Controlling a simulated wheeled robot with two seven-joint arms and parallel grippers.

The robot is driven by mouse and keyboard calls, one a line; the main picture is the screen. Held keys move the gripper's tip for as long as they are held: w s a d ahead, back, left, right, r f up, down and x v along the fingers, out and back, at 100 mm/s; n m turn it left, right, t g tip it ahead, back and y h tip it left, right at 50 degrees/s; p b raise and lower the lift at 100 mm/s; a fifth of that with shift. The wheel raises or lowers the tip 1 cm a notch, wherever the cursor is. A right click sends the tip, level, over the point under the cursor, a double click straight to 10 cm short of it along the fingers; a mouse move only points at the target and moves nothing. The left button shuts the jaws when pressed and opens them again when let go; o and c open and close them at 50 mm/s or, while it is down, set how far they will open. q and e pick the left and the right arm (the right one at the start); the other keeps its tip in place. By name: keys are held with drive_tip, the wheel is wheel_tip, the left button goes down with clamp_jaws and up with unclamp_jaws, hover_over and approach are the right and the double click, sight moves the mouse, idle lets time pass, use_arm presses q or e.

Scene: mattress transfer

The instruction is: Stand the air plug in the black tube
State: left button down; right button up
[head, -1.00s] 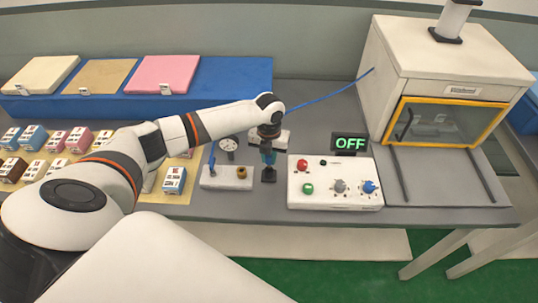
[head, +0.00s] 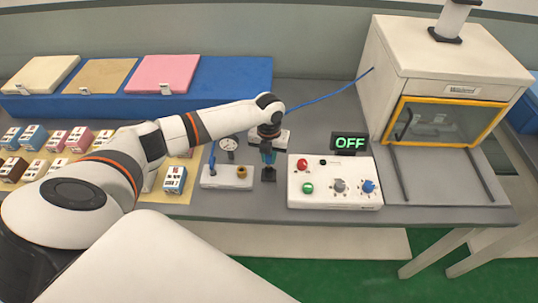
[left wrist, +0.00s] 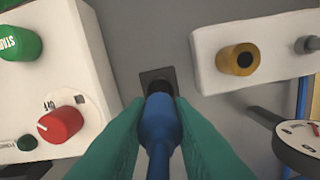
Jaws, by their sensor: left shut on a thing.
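My left gripper (head: 268,158) points straight down, its green fingers (left wrist: 158,140) shut on the blue air plug (left wrist: 160,122). The plug also shows as a small blue piece between the fingers in the head view (head: 268,156). Directly below stands the black tube (head: 269,174) on its square foot, on the grey table. In the left wrist view the tube's dark foot (left wrist: 154,77) lies just beyond the plug's lower end. The plug is lined up with the tube and looks upright. The plug hides the tube's mouth, so I cannot tell how deep it sits. My right gripper is out of view.
A white block with a brass socket (head: 241,171) and a gauge (head: 228,144) stands close left of the tube. A white control box (head: 330,190) stands close right, below an OFF display (head: 349,143). A white cabinet (head: 430,60) is at the far right.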

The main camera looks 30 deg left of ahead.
sight(269, 166)
use_arm(q)
drive_tip(key=shift+p, duration=0.35)
idle(0.5)
drive_tip(key=shift+f+b, duration=1.45)
drive_tip(key=shift+f, duration=0.65)
drive_tip(key=c, duration=1.2)
unclamp_jaws()
drive_tip(key=shift+r, duration=0.1)
wheel_tip(269, 166, up, 12)
drive_tip(key=shift+b, duration=1.05)
